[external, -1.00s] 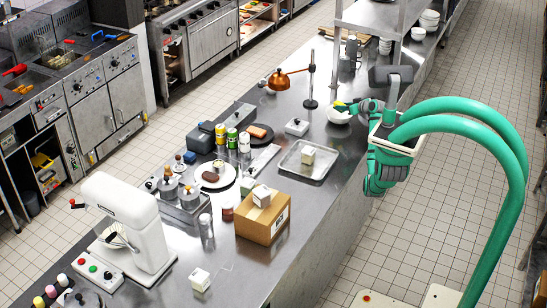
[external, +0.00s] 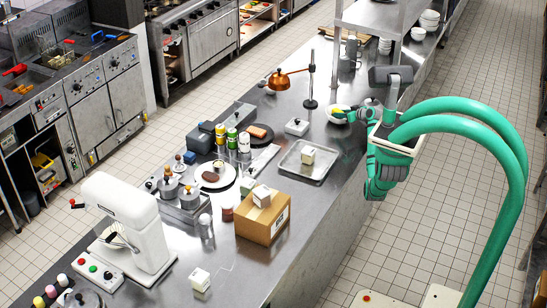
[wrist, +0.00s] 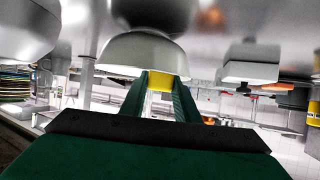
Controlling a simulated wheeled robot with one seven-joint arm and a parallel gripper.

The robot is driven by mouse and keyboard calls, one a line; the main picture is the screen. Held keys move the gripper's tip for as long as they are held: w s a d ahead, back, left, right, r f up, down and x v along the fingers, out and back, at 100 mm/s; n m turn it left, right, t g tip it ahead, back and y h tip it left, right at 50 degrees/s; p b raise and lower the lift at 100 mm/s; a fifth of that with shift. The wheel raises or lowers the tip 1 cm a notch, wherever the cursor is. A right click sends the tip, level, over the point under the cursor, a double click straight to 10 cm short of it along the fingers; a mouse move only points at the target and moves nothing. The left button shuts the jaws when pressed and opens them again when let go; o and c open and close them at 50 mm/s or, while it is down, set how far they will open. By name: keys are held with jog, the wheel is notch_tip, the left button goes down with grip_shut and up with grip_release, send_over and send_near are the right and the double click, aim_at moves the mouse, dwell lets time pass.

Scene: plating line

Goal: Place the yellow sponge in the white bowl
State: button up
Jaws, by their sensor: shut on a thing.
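The white bowl (external: 334,120) stands upright on the steel counter in the external view. The yellow sponge (external: 338,111) is at the bowl's opening, held by my green gripper (external: 345,109). In the wrist view, which looks upside down, the sponge (wrist: 160,83) sits between the two green fingers of my gripper (wrist: 160,91). There the bowl (wrist: 140,53) is just beyond the fingertips, with the sponge by its rim. I cannot tell whether the sponge touches the bowl. The sponge's lower part is hard to see.
A copper lamp (external: 279,82) stands left of the bowl. A small white-lidded container (external: 297,126) and a metal tray (external: 306,161) with a pale block are nearer the camera. A steel shelf (external: 372,20) rises behind. The counter right around the bowl is mostly clear.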

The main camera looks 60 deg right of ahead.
jog(key=shift+f, duration=0.4)
jog(key=o, duration=0.8)
jog(key=shift+r, duration=0.1)
jog(key=shift+r, duration=0.3)
jog(key=shift+s+r, duration=0.25)
jog(key=shift+r, duration=0.05)
jog(key=v, duration=1.1)
jog(key=shift+s+a, duration=0.15)
jog(key=shift+s, duration=0.05)
